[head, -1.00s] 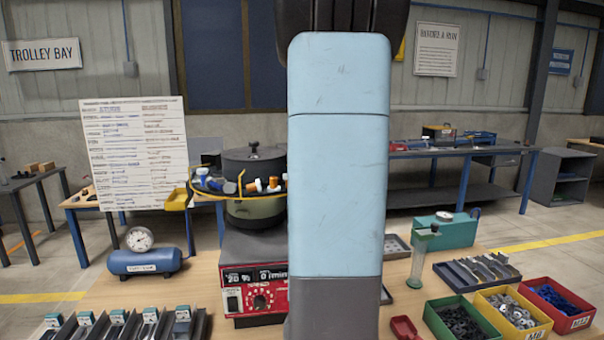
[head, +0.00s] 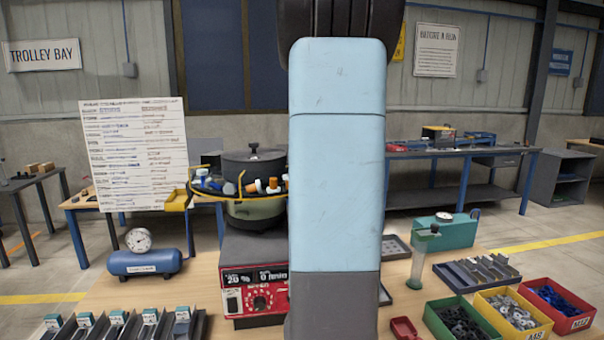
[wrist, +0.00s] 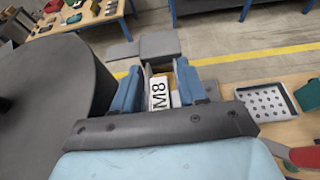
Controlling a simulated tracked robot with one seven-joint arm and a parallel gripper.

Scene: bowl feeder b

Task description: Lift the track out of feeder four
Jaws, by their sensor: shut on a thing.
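In the wrist view, my gripper (wrist: 170,88) has its two blue fingers closed on a part with a white label reading M8 (wrist: 158,95), which seems to be the track. A tan piece shows between the fingertips. The dark bowl feeder (wrist: 52,85) stands close on the left, apart from the fingers. In the head view, the bowl feeder (head: 254,210) stands on a base with a red control panel (head: 254,290). My arm hides my gripper and the held part there. I cannot tell whether the part touches the feeder.
Several labelled tracks (head: 117,325) lie at the front left, behind them a blue air tank (head: 145,262). Green (head: 462,318), yellow (head: 515,310) and red (head: 560,302) bins of parts stand at the right. A perforated tray (wrist: 265,102) lies right of my gripper.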

